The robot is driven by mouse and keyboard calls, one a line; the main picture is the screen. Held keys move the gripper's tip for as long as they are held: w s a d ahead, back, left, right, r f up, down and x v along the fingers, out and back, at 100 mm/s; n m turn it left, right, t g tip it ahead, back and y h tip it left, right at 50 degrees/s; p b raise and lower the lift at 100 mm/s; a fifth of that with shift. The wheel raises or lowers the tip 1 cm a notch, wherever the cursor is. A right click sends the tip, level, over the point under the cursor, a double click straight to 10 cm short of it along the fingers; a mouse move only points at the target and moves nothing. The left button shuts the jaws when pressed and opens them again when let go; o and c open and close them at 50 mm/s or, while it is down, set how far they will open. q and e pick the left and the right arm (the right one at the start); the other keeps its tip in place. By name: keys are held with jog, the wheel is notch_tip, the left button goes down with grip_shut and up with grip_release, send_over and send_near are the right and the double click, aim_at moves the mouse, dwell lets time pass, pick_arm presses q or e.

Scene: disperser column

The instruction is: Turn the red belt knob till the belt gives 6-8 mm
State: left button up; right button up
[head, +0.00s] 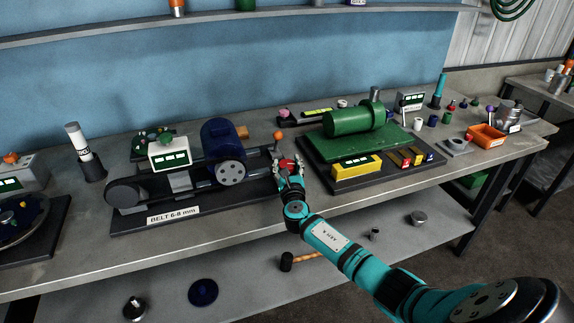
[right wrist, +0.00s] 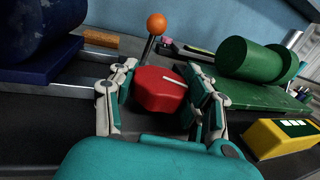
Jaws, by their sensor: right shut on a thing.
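The red belt knob (right wrist: 160,88) has a white pointer line on its face. In the right wrist view it sits between the two fingers of my right gripper (right wrist: 160,105), which is shut on it. In the head view the knob (head: 287,163) is partly hidden by my right gripper (head: 289,170). The belt unit stands on a dark base with a "BELT 6-8 mm" label (head: 172,215). A black belt pulley (head: 125,193), a blue motor (head: 222,140) and a white box with a green display (head: 169,153) are on it; I cannot read the display. My left gripper is not in view.
An orange-balled lever (right wrist: 156,24) rises just behind the knob. A green cylinder machine (head: 355,119) and a yellow box with a display (head: 356,171) stand to the right. A lower shelf holds a hammer (head: 287,261) and a blue disc (head: 203,292).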

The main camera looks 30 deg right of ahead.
jog(key=shift+h, duration=0.3)
jog(key=o, duration=1.2)
jog(key=shift+s, duration=0.1)
jog(key=v, duration=1.2)
jog(key=shift+r, duration=0.15)
